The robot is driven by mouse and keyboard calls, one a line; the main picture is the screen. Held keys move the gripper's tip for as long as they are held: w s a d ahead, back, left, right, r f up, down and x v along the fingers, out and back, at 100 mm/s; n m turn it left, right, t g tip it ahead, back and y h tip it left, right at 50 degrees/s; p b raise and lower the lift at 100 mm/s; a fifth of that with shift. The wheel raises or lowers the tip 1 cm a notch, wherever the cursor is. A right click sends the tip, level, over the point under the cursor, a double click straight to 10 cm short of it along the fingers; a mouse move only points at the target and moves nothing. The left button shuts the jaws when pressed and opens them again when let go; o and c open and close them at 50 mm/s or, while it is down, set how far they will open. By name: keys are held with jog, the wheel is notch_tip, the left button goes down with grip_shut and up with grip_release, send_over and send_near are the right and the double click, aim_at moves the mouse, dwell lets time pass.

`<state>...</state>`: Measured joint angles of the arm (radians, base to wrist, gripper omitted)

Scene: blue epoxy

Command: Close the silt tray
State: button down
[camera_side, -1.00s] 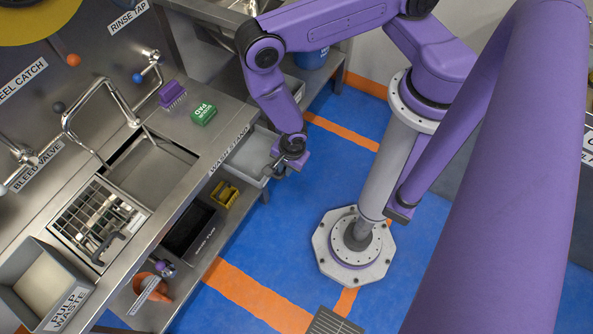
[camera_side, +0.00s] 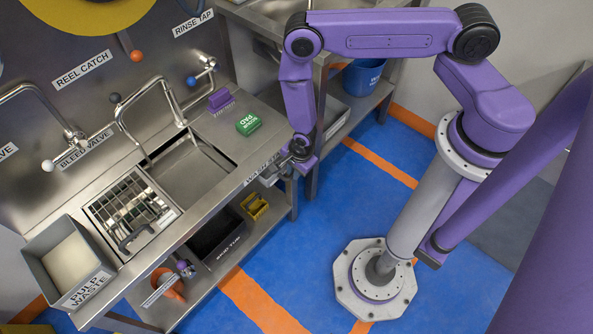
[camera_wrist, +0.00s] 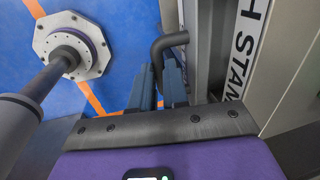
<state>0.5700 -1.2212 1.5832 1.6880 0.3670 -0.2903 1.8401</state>
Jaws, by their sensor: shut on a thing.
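The silt tray is a grey drawer under the wash stand (camera_side: 222,196). In the wrist view a grey front panel (camera_wrist: 195,45) stands beside the wash stand's labelled edge. A black bent handle (camera_wrist: 169,42) sticks out from it. My gripper (camera_wrist: 160,78) is shut on this handle, its two blue-grey fingers on either side.
A yellow item (camera_side: 255,206) and a black tub (camera_side: 215,236) sit on the lower shelf. A green scour pad (camera_side: 248,124) and purple brush (camera_side: 220,99) lie on the counter. A blue bin (camera_side: 361,77) stands behind. The blue floor beside the stand is open.

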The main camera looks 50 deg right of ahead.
jog(key=c, duration=1.1)
grip_release()
jog(key=s+r, duration=0.1)
jog(key=r, duration=0.4)
jog(key=s+r, duration=0.1)
jog(key=r, duration=0.5)
jog(key=s+r, duration=0.1)
jog(key=r, duration=0.5)
jog(key=shift+r, duration=0.1)
jog(key=c, duration=0.3)
jog(key=shift+s+a+f, duration=0.15)
jog(key=shift+s+f, duration=0.05)
jog(key=shift+s, duration=0.05)
grip_shut()
jog(key=s+d+f+t, duration=0.1)
jog(key=s+f+t, duration=0.5)
jog(key=s+f, duration=0.3)
jog(key=shift+s, duration=0.35)
